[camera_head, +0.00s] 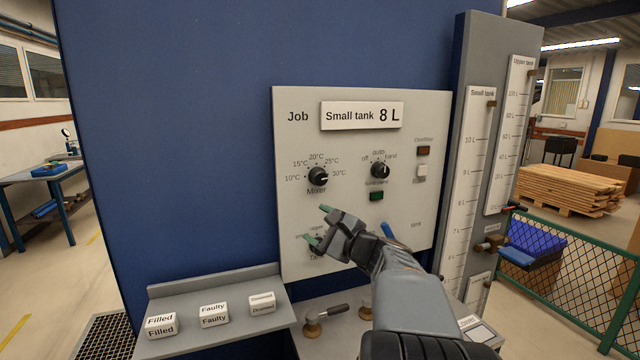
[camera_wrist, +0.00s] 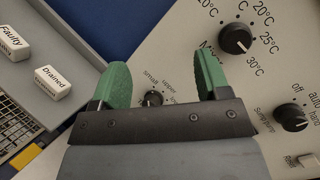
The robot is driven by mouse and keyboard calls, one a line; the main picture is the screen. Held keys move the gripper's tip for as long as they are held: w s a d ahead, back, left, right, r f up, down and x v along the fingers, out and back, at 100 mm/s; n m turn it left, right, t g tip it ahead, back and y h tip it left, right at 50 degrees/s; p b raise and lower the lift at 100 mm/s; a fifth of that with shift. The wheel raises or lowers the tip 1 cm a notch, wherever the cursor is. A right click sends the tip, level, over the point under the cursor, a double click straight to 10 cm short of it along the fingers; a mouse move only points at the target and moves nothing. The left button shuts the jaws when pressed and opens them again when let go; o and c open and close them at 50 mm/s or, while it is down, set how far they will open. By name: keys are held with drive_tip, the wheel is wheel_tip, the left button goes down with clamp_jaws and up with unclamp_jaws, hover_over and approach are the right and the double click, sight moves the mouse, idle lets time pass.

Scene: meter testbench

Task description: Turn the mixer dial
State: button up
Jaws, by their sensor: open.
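The mixer dial (camera_head: 318,177) is a round black knob on the light grey panel, ringed by marks from 10°C to 30°C. In the wrist view the mixer dial (camera_wrist: 236,38) is at the upper right, and its white pointer mark lies toward the 30°C side. My gripper (camera_head: 319,224) is open and empty, below the mixer dial and apart from it. Its green fingers (camera_wrist: 161,65) stand on either side of a smaller-looking tank selector knob (camera_wrist: 153,97) in the wrist view. Whether they touch the panel cannot be told.
A pump selector knob (camera_head: 380,170) sits right of the mixer dial, with a green button (camera_head: 376,196) below it. A grey shelf (camera_head: 190,341) at lower left holds labelled white blocks. Gauge columns (camera_head: 470,150) and a blue-handled valve (camera_head: 517,257) stand at the right.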

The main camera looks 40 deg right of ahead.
sight(322, 180)
drive_tip(key=s+d+r+m+t+h, duration=0.1)
drive_tip(key=d+r+m+t+h, duration=0.25)
drive_tip(key=d, duration=0.45)
drive_tip(key=shift+m+g+h, duration=0.35)
drive_tip(key=shift+m, duration=0.2)
drive_tip(key=p+x, duration=0.4)
drive_tip(key=x, duration=0.7)
drive_tip(key=shift+w, duration=0.3)
drive_tip(key=shift+w+r+p, duration=0.1)
drive_tip(key=shift+w+p, duration=0.25)
drive_tip(key=shift+w, duration=0.35)
drive_tip(key=shift+c, duration=0.3)
drive_tip(key=c, duration=0.9)
drive_tip(key=shift+o, duration=0.2)
